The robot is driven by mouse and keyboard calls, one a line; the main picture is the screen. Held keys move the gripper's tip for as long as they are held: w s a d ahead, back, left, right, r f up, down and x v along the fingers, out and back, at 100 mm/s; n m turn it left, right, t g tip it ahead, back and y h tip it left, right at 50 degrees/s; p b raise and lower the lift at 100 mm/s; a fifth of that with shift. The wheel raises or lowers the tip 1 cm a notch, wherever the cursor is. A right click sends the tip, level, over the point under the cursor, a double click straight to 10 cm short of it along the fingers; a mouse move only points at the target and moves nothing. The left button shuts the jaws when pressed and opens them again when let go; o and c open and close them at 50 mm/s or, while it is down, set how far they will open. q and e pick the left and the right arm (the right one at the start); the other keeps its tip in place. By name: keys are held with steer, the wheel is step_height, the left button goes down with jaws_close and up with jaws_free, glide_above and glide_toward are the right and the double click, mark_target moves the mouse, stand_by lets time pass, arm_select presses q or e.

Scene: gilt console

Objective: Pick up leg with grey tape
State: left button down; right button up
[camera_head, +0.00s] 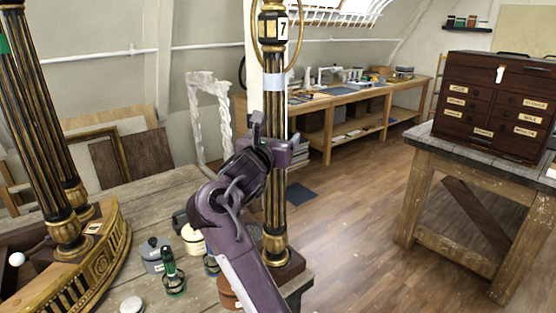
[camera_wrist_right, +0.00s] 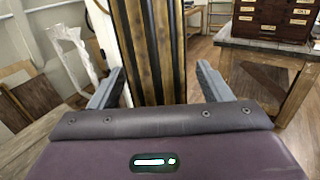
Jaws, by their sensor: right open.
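The leg with grey tape (camera_head: 274,82) is a black and gold fluted column, upright on a dark square base at the table's right edge. A pale grey band wraps its upper part, below a label reading 7. My right gripper (camera_head: 273,133) is at the leg below the tape, its arm hiding part of the shaft. In the right wrist view, the leg (camera_wrist_right: 152,50) stands in line with the gap between the open fingers (camera_wrist_right: 160,82), nearer the left finger. I cannot tell how deep it is between them. My left gripper is not in view.
Other black and gold legs (camera_head: 40,130), one with green tape, stand on a gilt console piece (camera_head: 105,245) at left. Jars and a green bottle (camera_head: 173,275) crowd the table near my arm. A dark drawer chest (camera_head: 497,105) sits on a bench at right.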

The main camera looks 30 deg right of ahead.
steer(key=shift+s+a+r, duration=0.25)
steer(key=shift+a, duration=0.2)
steer(key=shift+c, duration=2.7)
steer(key=shift+d+f, duration=0.1)
steer(key=c, duration=0.5)
steer(key=shift+c, duration=0.6)
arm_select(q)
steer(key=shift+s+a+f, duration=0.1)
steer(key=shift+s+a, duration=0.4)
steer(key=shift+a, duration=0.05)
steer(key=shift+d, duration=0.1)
arm_select(e)
steer(key=shift+w+r, duration=0.1)
steer(key=shift+r, duration=0.15)
